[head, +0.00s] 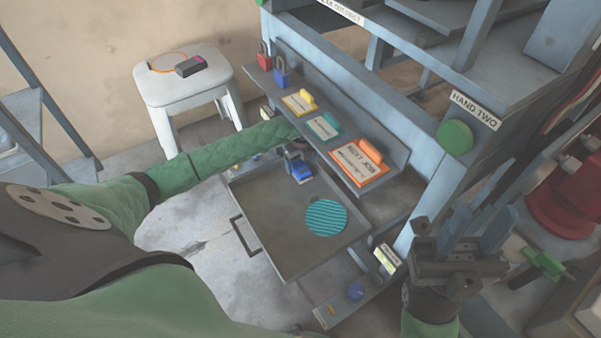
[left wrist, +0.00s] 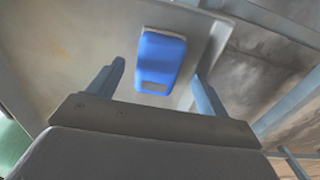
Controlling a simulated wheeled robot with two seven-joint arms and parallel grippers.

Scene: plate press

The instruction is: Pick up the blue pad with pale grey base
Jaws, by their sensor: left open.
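The blue pad (left wrist: 161,64) shows in the left wrist view, with a thin pale rim of its base along its edge and a small greyish rectangle at its near end. It lies on the grey tray surface, between and beyond my left gripper's fingers (left wrist: 160,85), which are open with nothing between their tips. In the head view the blue pad (head: 302,173) is in the far corner of the tray (head: 268,205), partly hidden by my left gripper (head: 296,158). My right gripper (head: 472,232) is raised at the right, fingers apart and empty.
A teal striped disc (head: 326,217) lies in the tray. The shelf behind holds a red padlock (head: 264,58), a blue padlock (head: 281,77) and coloured tags, including an orange one (head: 358,165). A white stool (head: 185,88) stands left. A green button (head: 455,136) is on the frame.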

